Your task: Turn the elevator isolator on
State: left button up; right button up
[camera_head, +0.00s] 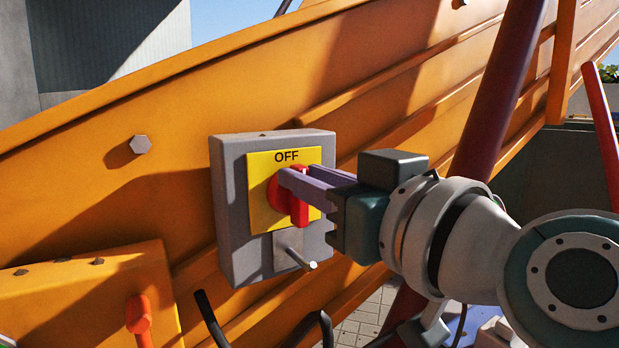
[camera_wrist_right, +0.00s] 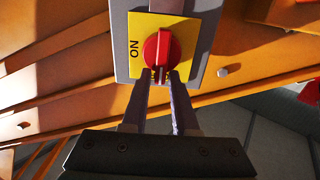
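The isolator is a grey box (camera_head: 237,235) with a yellow plate (camera_head: 258,168) and a red rotary knob (camera_head: 299,208). OFF is printed above the knob in the head view. The wrist view shows the knob (camera_wrist_right: 162,47) and an ON label at its left. The knob's raised handle stands about upright in the head view, in line with OFF. My right gripper (camera_head: 305,180) is at the knob, its two fingers apart, one on each side of the handle. In the wrist view the right fingertips (camera_wrist_right: 163,78) overlap the knob's near edge; firm contact cannot be told. My left gripper is not in view.
A metal hasp with a pin (camera_head: 300,260) sticks out below the knob. The box is fixed to a large orange sloping frame (camera_head: 90,110). An orange box with a red handle (camera_head: 138,315) is at lower left. A dark red post (camera_head: 500,90) stands at the right behind my arm.

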grip_shut()
dwell(0.4)
jog(key=shift+w+d+r+m+p, duration=0.1)
jog(key=shift+d+m+p, duration=0.05)
jog(key=shift+m+p, duration=0.65)
jog(key=shift+w+d+f+m+p, duration=0.15)
jog(key=shift+d+f+m+p, duration=0.25)
jog(key=shift+m, duration=2.3)
jog(key=shift+w+d+f+m+p, duration=0.2)
jog(key=shift+f+m+p, duration=0.25)
jog(key=shift+m, duration=2.25)
jog(key=shift+w+d+f+m+p, duration=0.2)
jog(key=shift+f+m+p, duration=0.25)
jog(key=shift+m, duration=2.25)
